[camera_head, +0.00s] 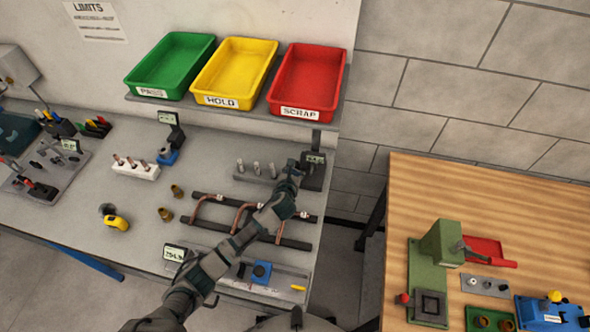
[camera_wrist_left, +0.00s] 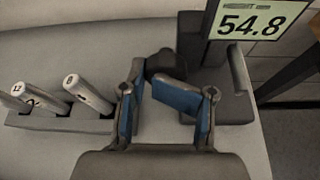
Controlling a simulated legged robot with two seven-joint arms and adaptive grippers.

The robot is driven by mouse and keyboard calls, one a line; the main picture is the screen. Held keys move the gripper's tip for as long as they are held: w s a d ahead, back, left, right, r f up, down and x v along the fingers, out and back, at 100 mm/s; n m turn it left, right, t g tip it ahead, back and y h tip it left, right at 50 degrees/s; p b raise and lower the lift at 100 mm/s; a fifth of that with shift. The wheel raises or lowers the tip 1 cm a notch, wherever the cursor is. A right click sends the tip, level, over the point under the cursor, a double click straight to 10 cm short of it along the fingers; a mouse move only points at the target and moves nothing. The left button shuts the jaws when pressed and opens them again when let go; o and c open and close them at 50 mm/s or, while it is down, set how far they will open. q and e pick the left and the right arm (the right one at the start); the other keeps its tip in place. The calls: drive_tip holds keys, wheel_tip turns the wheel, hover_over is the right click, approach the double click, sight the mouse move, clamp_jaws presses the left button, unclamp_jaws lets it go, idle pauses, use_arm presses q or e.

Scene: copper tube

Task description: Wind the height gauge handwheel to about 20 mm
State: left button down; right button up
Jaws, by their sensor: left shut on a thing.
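The height gauge (camera_head: 315,178) stands at the back right of the grey bench, a dark base and column with a small display. In the left wrist view its display (camera_wrist_left: 251,24) reads 54.8. Its black handwheel (camera_wrist_left: 160,64) sticks out to the left of the column. My left gripper (camera_head: 295,166) reaches across the bench to the gauge. In the left wrist view its blue-padded fingers (camera_wrist_left: 160,92) are closed on the handwheel, which partly hides behind the right fingertip. My right gripper is not in view.
A grey block (camera_wrist_left: 60,123) with numbered pins stands just left of the gauge. A shelf with green (camera_head: 172,64), yellow (camera_head: 236,72) and red (camera_head: 308,82) trays hangs above. A copper tube fixture (camera_head: 210,232) lies under my arm. A wooden table (camera_head: 400,190) stands at right, across a gap.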

use_arm(q)
drive_tip(key=shift+s+d+r+h, duration=0.15)
drive_tip(key=shift+d+h, duration=0.15)
drive_tip(key=shift+d, duration=0.15)
drive_tip(key=shift+a, duration=0.35)
drive_tip(key=c, duration=1.2)
unclamp_jaws()
drive_tip(key=o, duration=0.4)
drive_tip(key=shift+d, duration=0.15)
drive_tip(key=shift+o, duration=0.8)
drive_tip(key=shift+d, duration=0.65)
drive_tip(key=shift+a, duration=0.2)
drive_tip(key=shift+w+a, duration=0.2)
drive_tip(key=shift+a, duration=0.25)
drive_tip(key=shift+s+a, duration=0.1)
drive_tip(key=shift+a, duration=0.05)
drive_tip(key=shift+d, duration=0.25)
drive_tip(key=v, duration=1.1)
drive_tip(key=shift+s, duration=0.35)
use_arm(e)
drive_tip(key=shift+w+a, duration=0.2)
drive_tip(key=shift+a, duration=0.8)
